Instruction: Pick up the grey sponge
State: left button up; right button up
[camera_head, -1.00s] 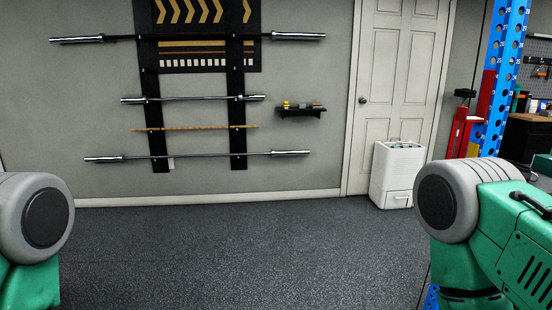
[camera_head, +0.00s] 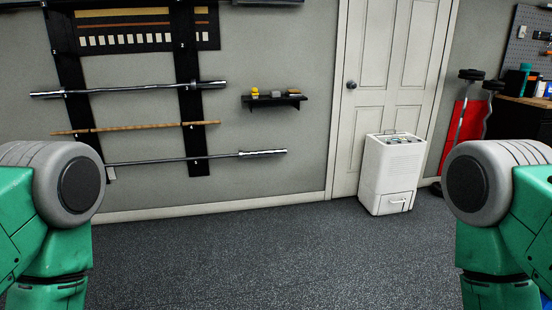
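A small black wall shelf (camera_head: 274,102) hangs left of the door. Several small items sit on it: a yellow one (camera_head: 255,91) at its left, a small grey item (camera_head: 276,94) in the middle, which may be the grey sponge, and a brownish one (camera_head: 293,93) at its right. They are too small to make out in detail. My green and grey arms show at the left and right edges. Neither gripper is in view.
A white cabinet-like appliance (camera_head: 391,174) stands on the floor before the white door (camera_head: 396,85). Barbells (camera_head: 130,89) hang on a wall rack at the left. A workbench (camera_head: 525,101) is at the right. The dark floor (camera_head: 270,250) ahead is clear.

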aim_at(274, 94)
jog(key=i, duration=2.05)
